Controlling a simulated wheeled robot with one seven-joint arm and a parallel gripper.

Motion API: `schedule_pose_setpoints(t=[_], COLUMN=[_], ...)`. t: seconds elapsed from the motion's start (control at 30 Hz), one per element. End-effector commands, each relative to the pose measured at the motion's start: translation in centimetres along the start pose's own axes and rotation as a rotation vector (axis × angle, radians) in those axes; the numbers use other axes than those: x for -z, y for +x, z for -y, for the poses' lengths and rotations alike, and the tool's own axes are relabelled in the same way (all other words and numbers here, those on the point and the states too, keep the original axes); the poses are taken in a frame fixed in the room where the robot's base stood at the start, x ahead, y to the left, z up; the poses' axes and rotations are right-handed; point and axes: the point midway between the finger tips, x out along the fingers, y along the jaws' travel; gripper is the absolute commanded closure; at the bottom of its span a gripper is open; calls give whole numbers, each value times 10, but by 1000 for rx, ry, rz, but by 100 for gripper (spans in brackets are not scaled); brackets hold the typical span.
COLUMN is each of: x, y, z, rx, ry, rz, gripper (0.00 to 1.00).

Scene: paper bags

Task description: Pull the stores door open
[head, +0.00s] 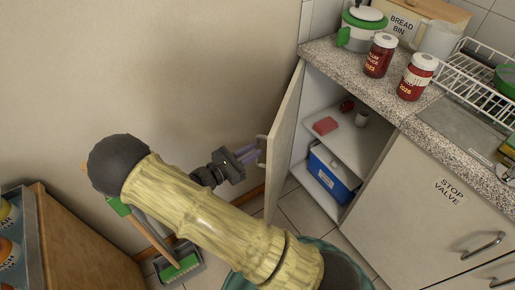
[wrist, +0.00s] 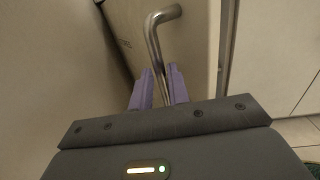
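The pale cupboard door (head: 284,143) below the counter stands wide open, swung out to the left near the wall. Its face is seen edge-on, so its label cannot be read in the head view. Its metal bar handle (head: 262,146) is on the outer face; in the wrist view the bent bar (wrist: 154,40) runs down between my two purple fingers. My gripper (head: 247,154) is at the handle, with a finger on each side of the bar and little gap around it. The wrist view also shows my gripper (wrist: 161,85).
A "STOP VALVE" door (head: 430,210) is shut at the right. Jars (head: 379,56) stand on the counter (head: 345,62). A green dustpan (head: 180,266) is on the floor.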

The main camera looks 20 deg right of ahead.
Motion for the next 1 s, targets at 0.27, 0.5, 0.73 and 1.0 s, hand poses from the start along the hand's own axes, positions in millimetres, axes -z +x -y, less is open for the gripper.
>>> schedule_pose_setpoints(t=[0.27, 0.5, 0.73, 1.0], x=[0, 0, 0, -1], y=[27, 29, 29, 31], z=[0, 0, 0, -6], rx=[0, 2, 2, 25], ry=[0, 0, 0, 4], rz=[0, 0, 0, 6], gripper=[83, 83, 100, 100])
